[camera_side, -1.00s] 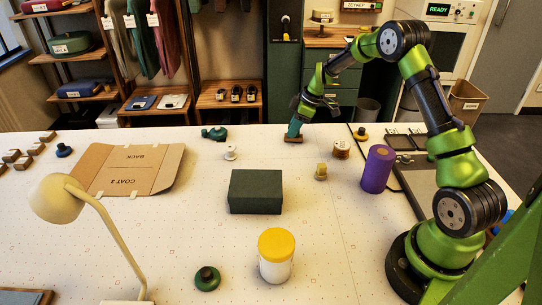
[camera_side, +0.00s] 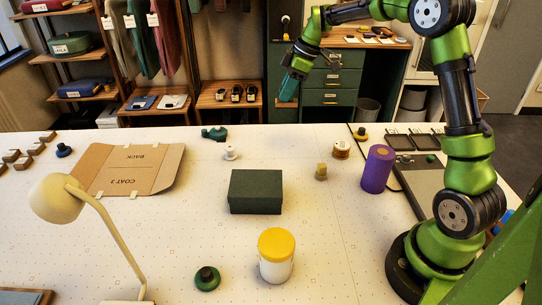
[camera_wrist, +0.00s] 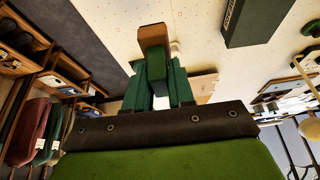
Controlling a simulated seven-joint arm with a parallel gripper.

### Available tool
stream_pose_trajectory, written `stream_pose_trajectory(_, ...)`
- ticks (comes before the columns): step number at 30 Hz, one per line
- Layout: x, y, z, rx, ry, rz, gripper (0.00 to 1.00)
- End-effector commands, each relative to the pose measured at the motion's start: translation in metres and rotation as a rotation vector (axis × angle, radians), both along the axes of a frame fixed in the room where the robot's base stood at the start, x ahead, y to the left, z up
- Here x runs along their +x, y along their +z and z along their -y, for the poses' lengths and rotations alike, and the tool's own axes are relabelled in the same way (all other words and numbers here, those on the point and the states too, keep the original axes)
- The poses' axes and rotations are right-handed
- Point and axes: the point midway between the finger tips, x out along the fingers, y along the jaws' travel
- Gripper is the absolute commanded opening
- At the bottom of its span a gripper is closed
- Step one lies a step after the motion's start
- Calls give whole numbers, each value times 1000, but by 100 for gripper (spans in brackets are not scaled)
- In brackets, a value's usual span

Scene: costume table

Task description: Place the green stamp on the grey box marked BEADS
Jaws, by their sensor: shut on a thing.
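My gripper (camera_side: 288,90) is raised above the far edge of the table, behind the boxes and spools, and tilted. In the wrist view its teal fingers (camera_wrist: 152,90) are shut on the green stamp (camera_wrist: 153,62), which has a green body and a brown block at its end. In the side view the stamp is hard to tell from the teal fingers. A dark grey-green box (camera_side: 255,190) stands mid-table with a bare flat top.
A white jar with a yellow lid (camera_side: 276,256) and a dark green round knob (camera_side: 207,279) stand in front of the box. A purple cylinder (camera_side: 377,169) and small spools (camera_side: 341,150) stand right. A cardboard folder (camera_side: 130,168) and lamp (camera_side: 62,198) are left.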

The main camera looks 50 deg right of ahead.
Motion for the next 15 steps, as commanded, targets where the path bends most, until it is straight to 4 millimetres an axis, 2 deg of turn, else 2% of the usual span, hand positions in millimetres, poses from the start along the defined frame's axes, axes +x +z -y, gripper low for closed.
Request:
stream_pose_trajectory(1,-14,10,-22,-1,37,4,0)
stream_pose_trajectory(6,-70,21,-84,-1,158,2,0)
stream_pose_trajectory(12,-147,6,-138,-3,292,1,0)
stream_pose_trajectory(15,-181,-7,-154,-2,345,1,0)
